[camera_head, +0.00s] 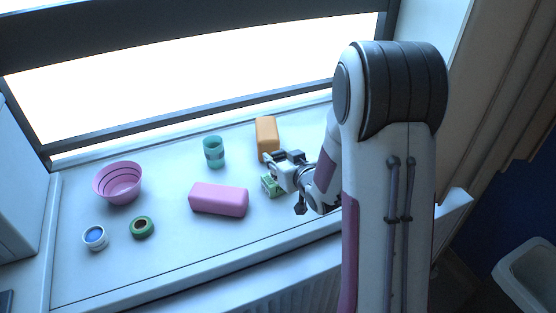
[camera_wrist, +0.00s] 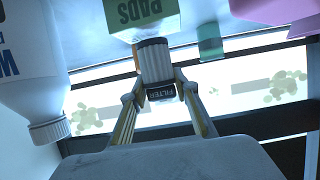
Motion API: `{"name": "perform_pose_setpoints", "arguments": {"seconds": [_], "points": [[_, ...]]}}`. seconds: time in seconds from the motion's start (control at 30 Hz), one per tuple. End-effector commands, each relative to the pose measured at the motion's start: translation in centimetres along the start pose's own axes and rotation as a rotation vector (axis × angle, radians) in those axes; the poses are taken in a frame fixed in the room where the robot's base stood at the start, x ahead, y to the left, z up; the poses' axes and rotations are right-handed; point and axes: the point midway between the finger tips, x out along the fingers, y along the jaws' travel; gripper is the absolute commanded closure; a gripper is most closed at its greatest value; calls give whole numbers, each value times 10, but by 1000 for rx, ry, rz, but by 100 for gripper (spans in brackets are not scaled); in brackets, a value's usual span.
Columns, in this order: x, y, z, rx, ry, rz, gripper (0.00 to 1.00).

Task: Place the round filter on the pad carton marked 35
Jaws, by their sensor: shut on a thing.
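The round filter (camera_wrist: 155,64) is a grey pleated cylinder with a dark end band reading FILTER. My gripper (camera_wrist: 158,82) is shut on it, one finger on each side. A green pad carton (camera_wrist: 140,14) with the word PADS shows at the top edge of the wrist view, close beyond the filter; a gap or contact between them cannot be told. In the head view my gripper (camera_head: 272,160) is above the small green-and-white carton (camera_head: 271,187), which it partly covers. The number on the carton is not readable, and the filter is hard to make out there.
A pink block (camera_head: 219,199) lies left of the carton. An orange block (camera_head: 266,134) and a teal cup (camera_head: 214,152) stand behind. A pink bowl (camera_head: 117,183), green ring (camera_head: 142,227) and blue-white roll (camera_head: 95,238) are further left. A white bottle (camera_wrist: 32,75) stands near my gripper.

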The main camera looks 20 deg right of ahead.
Motion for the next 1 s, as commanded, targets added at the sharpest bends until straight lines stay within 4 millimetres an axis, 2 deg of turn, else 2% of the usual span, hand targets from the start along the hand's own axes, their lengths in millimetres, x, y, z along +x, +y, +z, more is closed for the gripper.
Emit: {"name": "perform_pose_setpoints", "arguments": {"seconds": [0.17,0.7,0.73,0.77,1.0], "points": [[4,0,9,0,0,0,91],[6,0,13,0,1,0,91],[5,0,13,0,1,0,62],[5,0,13,0,1,0,55],[5,0,13,0,1,0,53]]}}
